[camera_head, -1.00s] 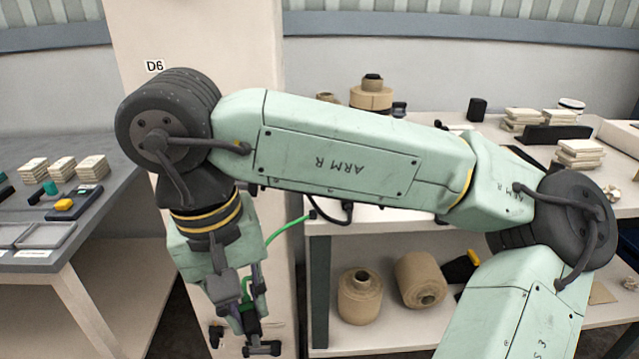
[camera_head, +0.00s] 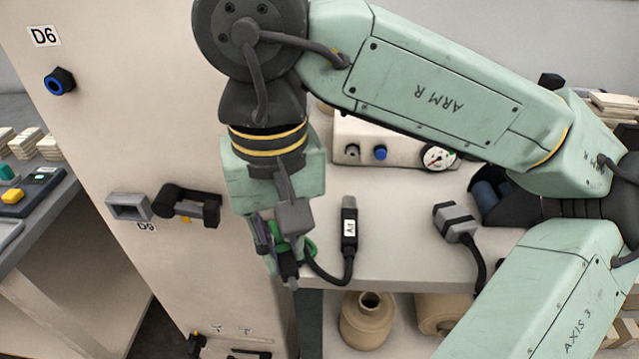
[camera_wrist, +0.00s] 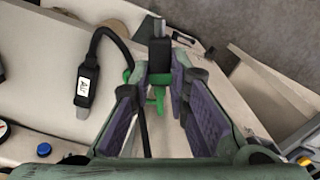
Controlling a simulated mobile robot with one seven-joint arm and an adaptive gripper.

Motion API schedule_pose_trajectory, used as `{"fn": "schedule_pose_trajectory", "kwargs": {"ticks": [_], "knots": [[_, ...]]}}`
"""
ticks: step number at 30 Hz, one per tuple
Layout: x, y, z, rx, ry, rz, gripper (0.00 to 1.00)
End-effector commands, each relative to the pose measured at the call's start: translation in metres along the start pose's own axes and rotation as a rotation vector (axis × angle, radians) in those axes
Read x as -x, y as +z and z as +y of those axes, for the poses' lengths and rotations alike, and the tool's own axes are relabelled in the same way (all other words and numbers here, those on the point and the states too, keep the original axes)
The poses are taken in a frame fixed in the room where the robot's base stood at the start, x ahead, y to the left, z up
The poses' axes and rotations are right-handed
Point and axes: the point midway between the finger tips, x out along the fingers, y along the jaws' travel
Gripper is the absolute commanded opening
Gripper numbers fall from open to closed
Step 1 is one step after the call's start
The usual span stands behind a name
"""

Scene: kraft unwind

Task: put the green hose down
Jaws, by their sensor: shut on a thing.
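My gripper (camera_head: 284,266) points down at the front left corner of the worktop in the head view. In the wrist view my gripper's purple-padded fingers (camera_wrist: 164,82) stand on either side of the green hose (camera_wrist: 157,98), with a black block-like part (camera_wrist: 159,50) just beyond the fingertips. The rest of the hose is hidden. I cannot tell whether the hose touches the worktop.
A black cable with a labelled connector (camera_head: 349,225) lies right beside my gripper; a grey connector (camera_head: 455,221) lies farther right. The pale post (camera_head: 120,100) with a black latch (camera_head: 187,204) stands left. A gauge box (camera_head: 400,146) is behind. Bare worktop (camera_head: 400,240) lies between the connectors.

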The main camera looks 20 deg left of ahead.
Motion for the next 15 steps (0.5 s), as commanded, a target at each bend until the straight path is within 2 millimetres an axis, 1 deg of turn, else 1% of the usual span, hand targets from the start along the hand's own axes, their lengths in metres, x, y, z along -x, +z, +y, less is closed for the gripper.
{"fn": "schedule_pose_trajectory", "kwargs": {"ticks": [5, 12, 15], "knots": [[0.000, -0.034, 0.018, -0.006, -0.003, -0.003, 0.00], [-0.006, -0.090, 0.049, -0.004, -0.002, -0.003, 0.00], [-0.009, -0.108, 0.059, -0.004, -0.002, -0.001, 0.00]]}}
